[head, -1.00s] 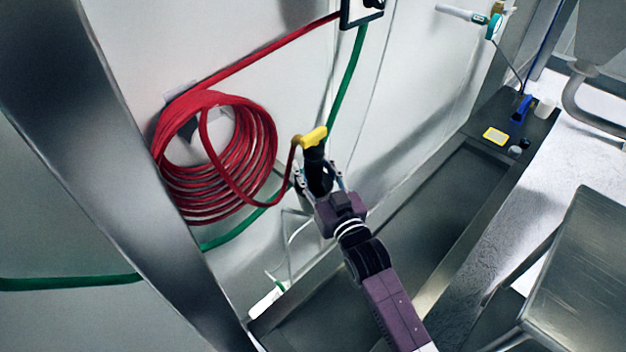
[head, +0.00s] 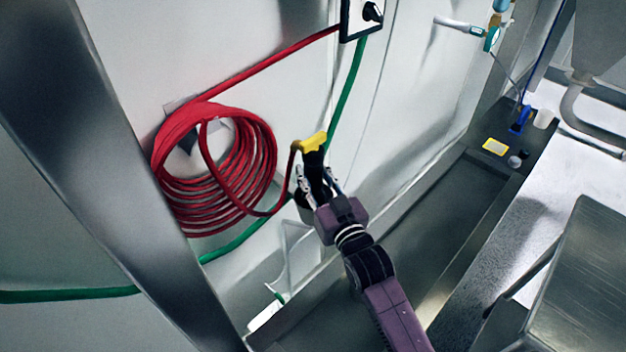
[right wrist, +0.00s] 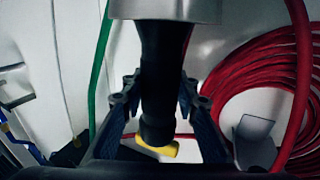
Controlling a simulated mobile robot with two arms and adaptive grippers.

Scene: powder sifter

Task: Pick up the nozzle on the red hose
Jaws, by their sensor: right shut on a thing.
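The nozzle (head: 313,153) on the red hose has a yellow top and a black body. It stands in front of the white wall, beside the coiled red hose (head: 262,165). My right gripper (head: 318,184) is shut on its black body. In the right wrist view the black nozzle (right wrist: 160,60) runs between the two fingers (right wrist: 157,105), with a grey head at the top and the yellow part low down. The red hose loops from the coil up to the nozzle. My left gripper is not in view.
A green hose (head: 347,95) runs down the wall behind the nozzle. A steel trough (head: 420,235) lies below and to the right. A yellow sponge-like block (head: 495,147) and a blue item (head: 520,120) sit on its far ledge. A steel post stands left.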

